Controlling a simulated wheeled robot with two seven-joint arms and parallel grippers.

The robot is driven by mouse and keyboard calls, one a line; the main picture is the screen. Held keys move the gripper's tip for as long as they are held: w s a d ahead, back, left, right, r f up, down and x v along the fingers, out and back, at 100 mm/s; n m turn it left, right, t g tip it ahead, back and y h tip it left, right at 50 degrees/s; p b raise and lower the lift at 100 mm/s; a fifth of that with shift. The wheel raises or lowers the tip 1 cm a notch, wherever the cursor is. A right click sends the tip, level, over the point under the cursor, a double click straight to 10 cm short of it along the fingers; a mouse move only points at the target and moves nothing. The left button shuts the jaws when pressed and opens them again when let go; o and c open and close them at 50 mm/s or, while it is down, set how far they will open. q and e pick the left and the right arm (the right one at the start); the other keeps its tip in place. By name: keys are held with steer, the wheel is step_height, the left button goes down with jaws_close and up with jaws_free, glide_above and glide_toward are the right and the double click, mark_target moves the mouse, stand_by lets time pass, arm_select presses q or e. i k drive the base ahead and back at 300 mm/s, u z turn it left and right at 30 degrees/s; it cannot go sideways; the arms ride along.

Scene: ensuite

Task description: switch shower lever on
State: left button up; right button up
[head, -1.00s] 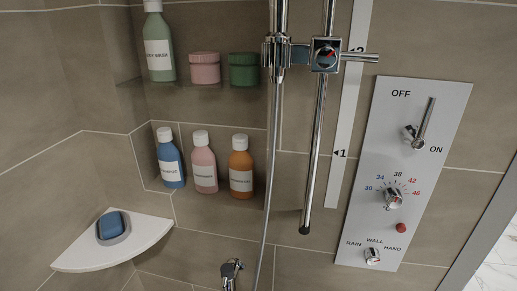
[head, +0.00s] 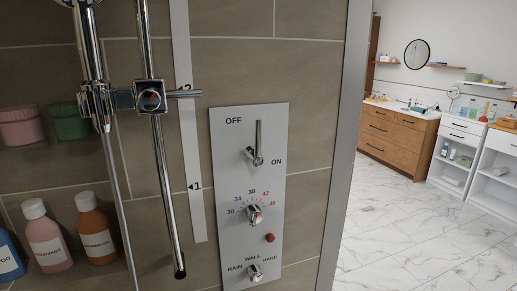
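The shower lever (head: 258,144) is a chrome handle on the upper part of a grey control panel (head: 226,178) fixed to the tiled wall. The lever points straight up from its pivot, between the OFF label at its upper left and the ON label at its lower right. Below it on the panel are a temperature knob (head: 254,214), a red button (head: 269,238) and a RAIN/WALL/HAND selector knob (head: 254,272). Neither of my grippers shows in the head view.
A chrome riser rail (head: 162,170) with a slider clamp (head: 150,97) and a hose stands left of the panel. Bottles (head: 45,236) and jars (head: 70,122) sit further left. A grey wall edge (head: 345,150) bounds the shower at right. Open marble floor (head: 400,240) lies beyond, before wooden drawers (head: 398,138).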

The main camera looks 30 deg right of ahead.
mark_target(253, 154)
steer(key=z, duration=1.3)
steer(key=k, duration=0.45)
steer(key=u, duration=1.3)
